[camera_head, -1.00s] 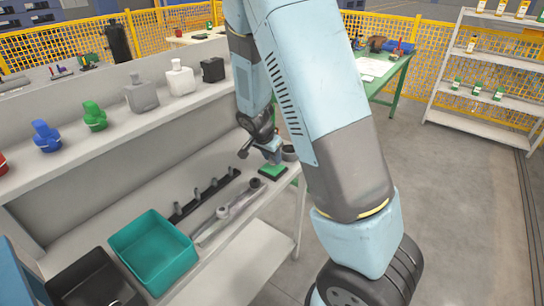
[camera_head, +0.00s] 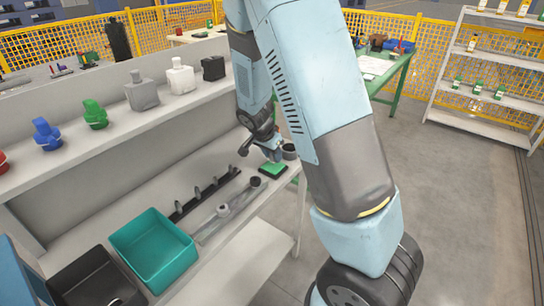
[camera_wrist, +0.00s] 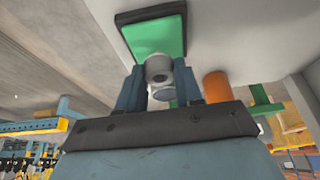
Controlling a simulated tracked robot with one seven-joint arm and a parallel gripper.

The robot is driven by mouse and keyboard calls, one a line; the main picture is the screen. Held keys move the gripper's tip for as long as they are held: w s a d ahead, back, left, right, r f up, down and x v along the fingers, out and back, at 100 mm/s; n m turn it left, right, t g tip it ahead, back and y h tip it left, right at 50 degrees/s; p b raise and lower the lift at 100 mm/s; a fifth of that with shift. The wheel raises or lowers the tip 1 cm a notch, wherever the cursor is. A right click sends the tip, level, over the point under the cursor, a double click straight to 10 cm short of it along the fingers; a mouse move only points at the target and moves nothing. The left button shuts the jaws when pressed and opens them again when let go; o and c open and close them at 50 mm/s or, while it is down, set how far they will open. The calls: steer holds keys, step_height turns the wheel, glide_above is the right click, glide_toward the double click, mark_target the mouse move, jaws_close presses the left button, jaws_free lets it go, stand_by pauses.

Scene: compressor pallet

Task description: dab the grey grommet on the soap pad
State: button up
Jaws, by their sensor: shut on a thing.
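The soap pad is a green square in a black tray (camera_head: 272,170), lying on the bench near its right end. In the wrist view the pad (camera_wrist: 158,36) is just beyond my fingertips. My gripper (camera_head: 273,152) is above the pad's far side, pointing down. In the wrist view my gripper (camera_wrist: 160,82) is shut on the grey grommet (camera_wrist: 158,68), a short round piece with a hollow in its end. The grommet's end overlaps the pad's near edge in that view. I cannot tell whether they touch. In the head view the grommet is too small to make out.
A dark round cup (camera_head: 289,152) stands close beside my gripper. An orange cylinder (camera_wrist: 215,87) is right of the fingers. A black rail with pegs (camera_head: 205,193) and a grey bar with round pieces (camera_head: 222,211) lie left of the pad. Farther left are a teal bin (camera_head: 154,250) and a black bin.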

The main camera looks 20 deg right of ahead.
steer(key=shift+r, duration=3.05)
